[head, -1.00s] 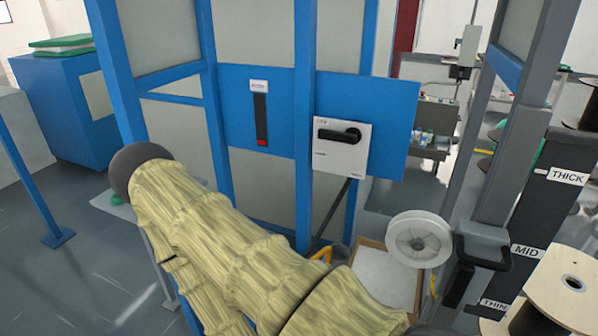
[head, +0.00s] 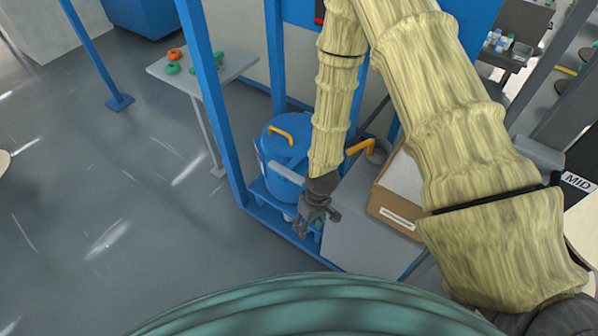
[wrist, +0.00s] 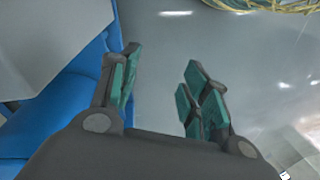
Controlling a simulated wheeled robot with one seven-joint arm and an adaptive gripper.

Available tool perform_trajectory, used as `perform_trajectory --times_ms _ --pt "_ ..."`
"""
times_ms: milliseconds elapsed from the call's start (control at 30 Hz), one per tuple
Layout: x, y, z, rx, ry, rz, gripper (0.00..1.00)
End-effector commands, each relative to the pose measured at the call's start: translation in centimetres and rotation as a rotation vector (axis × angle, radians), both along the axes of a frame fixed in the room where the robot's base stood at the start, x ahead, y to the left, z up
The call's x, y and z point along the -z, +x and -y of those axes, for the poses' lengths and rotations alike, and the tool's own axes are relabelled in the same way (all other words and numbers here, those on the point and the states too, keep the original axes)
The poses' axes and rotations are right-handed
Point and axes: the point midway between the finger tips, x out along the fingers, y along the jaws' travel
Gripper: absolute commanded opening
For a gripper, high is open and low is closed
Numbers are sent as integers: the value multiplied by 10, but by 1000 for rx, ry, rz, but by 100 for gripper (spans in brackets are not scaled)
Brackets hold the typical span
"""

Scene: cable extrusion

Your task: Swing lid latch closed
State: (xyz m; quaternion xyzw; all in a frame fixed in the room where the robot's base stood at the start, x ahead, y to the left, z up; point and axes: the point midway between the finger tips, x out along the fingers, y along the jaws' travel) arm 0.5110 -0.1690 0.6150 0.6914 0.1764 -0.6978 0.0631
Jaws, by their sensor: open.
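A blue rounded vessel (head: 286,150) with a lid stands inside the blue frame in the head view. A yellow handle (head: 281,133) is on top of it, and a second yellow lever (head: 360,147) is to the right, partly behind my arm. I cannot tell which part is the lid latch. My gripper (head: 318,221) hangs in front of and below the vessel's right side, apart from the yellow parts. In the wrist view my gripper (wrist: 162,64) is open, with grey floor and nothing between its teal-padded fingers.
A grey box-like surface (head: 362,232) is right of my gripper, with a cardboard box (head: 395,212) on it. A blue frame post (head: 212,105) stands left of the vessel. A small table (head: 205,68) holds orange and green items.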

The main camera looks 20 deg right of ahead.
Motion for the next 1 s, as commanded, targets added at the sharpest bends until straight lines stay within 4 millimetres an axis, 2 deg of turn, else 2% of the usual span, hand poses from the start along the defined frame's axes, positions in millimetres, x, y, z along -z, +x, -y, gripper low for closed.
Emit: perform_trajectory --times_ms 33,200,300,400,500,633,1000 --pt "-21 34 -2 -51 -5 19 46" --pt "-77 114 3 -207 -62 43 46" --pt "-104 146 9 -267 -102 53 46" --pt "-122 166 13 -302 -131 59 46" --pt "-130 174 16 -319 -147 61 46" --pt "-125 176 16 -323 -152 60 46" --pt "-81 175 16 -321 -150 59 46"
